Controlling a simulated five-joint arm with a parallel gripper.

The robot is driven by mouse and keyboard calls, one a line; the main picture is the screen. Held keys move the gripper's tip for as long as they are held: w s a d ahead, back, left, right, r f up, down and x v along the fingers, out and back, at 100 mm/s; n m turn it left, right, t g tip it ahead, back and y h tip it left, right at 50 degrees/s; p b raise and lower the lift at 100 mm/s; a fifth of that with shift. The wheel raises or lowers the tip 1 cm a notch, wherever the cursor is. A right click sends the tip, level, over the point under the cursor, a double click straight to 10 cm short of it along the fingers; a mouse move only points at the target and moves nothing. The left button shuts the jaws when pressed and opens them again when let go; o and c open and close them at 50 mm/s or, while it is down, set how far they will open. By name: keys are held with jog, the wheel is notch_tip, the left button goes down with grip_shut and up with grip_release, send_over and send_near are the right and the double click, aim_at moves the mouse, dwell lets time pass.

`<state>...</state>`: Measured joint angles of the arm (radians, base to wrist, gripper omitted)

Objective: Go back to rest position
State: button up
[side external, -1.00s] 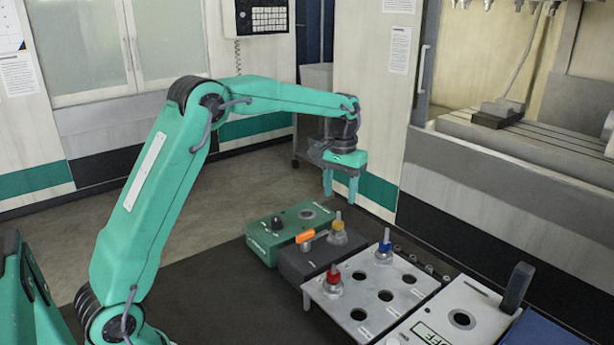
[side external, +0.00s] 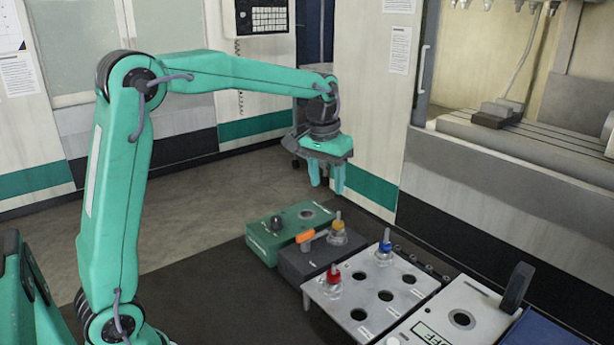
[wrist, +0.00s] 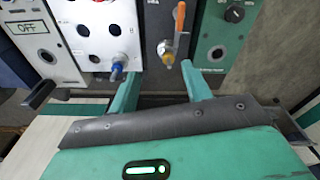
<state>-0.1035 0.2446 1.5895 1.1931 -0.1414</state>
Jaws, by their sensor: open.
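My gripper (side external: 327,180) hangs above and behind the green block in the side external view, fingers pointing down, open and empty. In the wrist view my gripper (wrist: 158,85) shows two green fingers spread apart with nothing between them. The green block (side external: 262,241) with a black knob, the dark grey block (side external: 300,268) with an orange lever and a yellow-collared pin, and the light plate (side external: 345,310) with holes and red- and blue-collared pins stand in a row on the dark table. My fingers are clear of all of them.
A light block marked OFF (side external: 450,335) with a dark upright handle (side external: 516,288) stands at the right. The machine (side external: 500,190) and its wall rise behind the row. The dark table (side external: 215,300) is bare left of the blocks.

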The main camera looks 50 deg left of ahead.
jog(key=s+d+m+t, duration=0.1)
jog(key=s+d+t, duration=0.1)
jog(key=s, duration=1)
jog(key=s+d+m+t, duration=0.1)
jog(key=s+d+t, duration=0.1)
jog(key=s, duration=1)
jog(key=shift+s+d+f+m, duration=0.15)
jog(key=shift+d+f+m, duration=0.05)
jog(key=shift+d+m, duration=0.25)
